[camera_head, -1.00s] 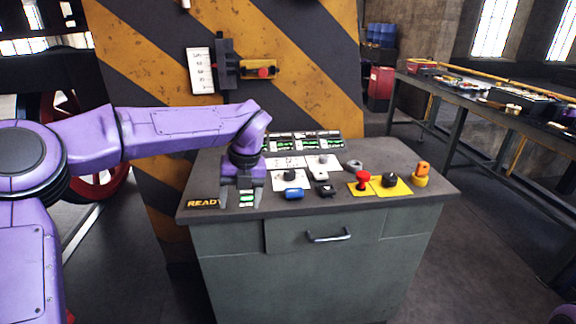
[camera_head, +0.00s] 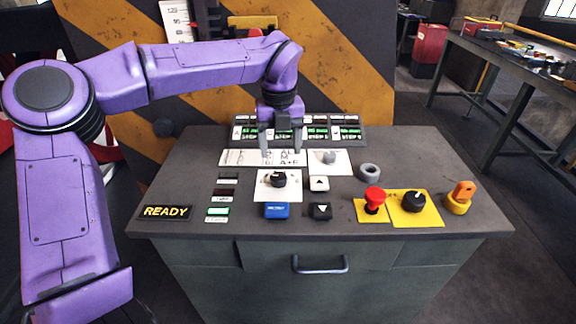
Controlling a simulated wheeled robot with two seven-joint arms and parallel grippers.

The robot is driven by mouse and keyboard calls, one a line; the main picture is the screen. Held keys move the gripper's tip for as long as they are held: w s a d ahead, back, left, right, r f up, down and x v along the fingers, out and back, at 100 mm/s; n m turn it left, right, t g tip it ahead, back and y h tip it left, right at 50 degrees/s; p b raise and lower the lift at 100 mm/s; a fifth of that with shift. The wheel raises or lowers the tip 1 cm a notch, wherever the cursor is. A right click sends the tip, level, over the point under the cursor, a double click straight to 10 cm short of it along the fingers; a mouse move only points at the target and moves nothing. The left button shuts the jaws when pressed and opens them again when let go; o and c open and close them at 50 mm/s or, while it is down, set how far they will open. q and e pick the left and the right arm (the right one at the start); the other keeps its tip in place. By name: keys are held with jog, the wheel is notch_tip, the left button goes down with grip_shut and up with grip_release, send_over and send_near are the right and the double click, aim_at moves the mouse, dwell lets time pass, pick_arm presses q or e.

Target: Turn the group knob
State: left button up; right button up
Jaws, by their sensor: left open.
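The console (camera_head: 190,160) carries several controls, and I cannot read which knob is labelled group. A black knob (camera_head: 278,180) with a white pointer mark sits on a white plate near the middle. A small grey knob (camera_head: 330,157) sits on another white plate behind and to the right. A lettered white plate (camera_head: 236,158) lies behind the black knob. My left gripper (camera_head: 281,150) points down over this plate with its two fingers apart, behind the black knob and left of the grey one. Nothing shows between the fingers. My right gripper is out of view.
A blue button (camera_head: 277,211) is in front. A striped panel (camera_head: 345,60) rises behind the console.

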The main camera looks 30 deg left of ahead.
aim_at(278, 176)
pick_arm(q)
jog(key=s+f, duration=0.2)
jog(key=f, duration=0.1)
jog(key=shift+a+f, duration=0.15)
jog(key=shift+f, duration=0.05)
jog(key=f, duration=0.1)
jog(key=w+f, duration=0.1)
jog(key=f, duration=0.3)
jog(key=shift+w, duration=0.25)
jog(key=shift+s+r, duration=0.15)
jog(key=shift+s, duration=0.15)
jog(key=shift+w, duration=0.15)
jog(key=c, duration=1.1)
jog(key=shift+o, duration=0.2)
jog(key=shift+a, duration=0.1)
